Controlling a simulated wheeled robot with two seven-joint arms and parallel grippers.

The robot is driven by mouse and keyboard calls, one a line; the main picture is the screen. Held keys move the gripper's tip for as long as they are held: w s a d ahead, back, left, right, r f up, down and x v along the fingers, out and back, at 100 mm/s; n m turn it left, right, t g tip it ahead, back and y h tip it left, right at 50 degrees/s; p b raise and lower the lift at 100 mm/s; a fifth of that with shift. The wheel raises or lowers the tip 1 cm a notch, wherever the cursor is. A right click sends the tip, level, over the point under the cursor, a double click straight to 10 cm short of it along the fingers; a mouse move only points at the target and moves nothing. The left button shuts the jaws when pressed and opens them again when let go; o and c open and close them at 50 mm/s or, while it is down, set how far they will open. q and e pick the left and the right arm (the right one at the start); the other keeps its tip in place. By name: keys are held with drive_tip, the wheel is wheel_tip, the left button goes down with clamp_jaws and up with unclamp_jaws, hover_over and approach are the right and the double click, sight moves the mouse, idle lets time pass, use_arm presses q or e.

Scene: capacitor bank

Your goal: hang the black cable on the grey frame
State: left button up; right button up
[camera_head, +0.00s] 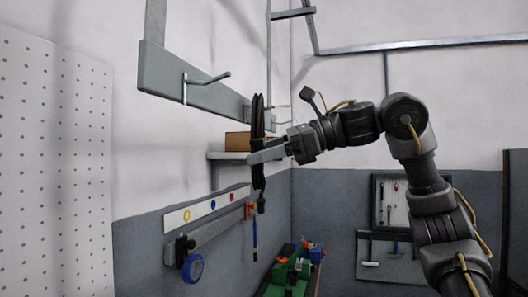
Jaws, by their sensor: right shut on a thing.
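The black cable (258,125) hangs as a narrow upright coil from my right gripper (262,156), which is shut on it. The coil is seen nearly edge-on, with a connector end hanging at its bottom. The grey frame (170,72) is fixed to the left wall, above and to the left of the cable. A metal hook (207,79) sticks out from its lower bar. The cable is apart from this hook; part of the frame's far end is hidden behind the cable and gripper. My left gripper is not in view.
A shelf with a cardboard box (237,141) is on the wall behind the cable. Below are a tool rail (215,230) with blue tape (193,268) and a bench (272,290) with green and blue items. A white pegboard (55,160) covers the left wall.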

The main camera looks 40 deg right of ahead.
drive_tip(key=o, duration=1.1)
drive_tip(key=shift+f, duration=0.35)
drive_tip(key=o, duration=0.4)
drive_tip(key=shift+w+a+r, duration=0.1)
drive_tip(key=shift+w, duration=0.05)
drive_tip(key=v, duration=0.7)
drive_tip(key=shift+s+r, duration=0.1)
drive_tip(key=shift+s, duration=0.1)
